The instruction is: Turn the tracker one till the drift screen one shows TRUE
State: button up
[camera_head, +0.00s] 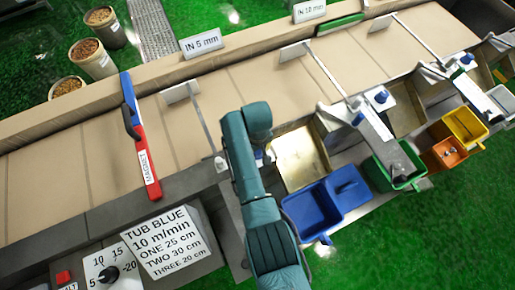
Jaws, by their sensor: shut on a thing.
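My gripper (263,158) points down at the near edge of the belt, beside the brass-coloured bin. The teal wrist and arm above hide most of it. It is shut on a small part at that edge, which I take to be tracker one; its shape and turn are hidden. Drift screen one cannot be made out in this view, so its reading is not seen.
The beige belt (100,150) runs behind my arm, with a red and blue magnet bar (141,150) across it. A brass-coloured bin (300,158) and blue tub (312,212) stand right. A "TUB BLUE" sign (163,240) and dial (107,273) stand left.

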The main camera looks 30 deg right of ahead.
jog(key=shift+s+f+n, duration=0.1)
jog(key=shift+f+n, duration=0.1)
jog(key=shift+n, duration=0.3)
jog(key=o, duration=1.2)
jog(key=shift+r, duration=0.1)
jog(key=shift+r, duration=0.15)
notch_tip(320, 180, up, 12)
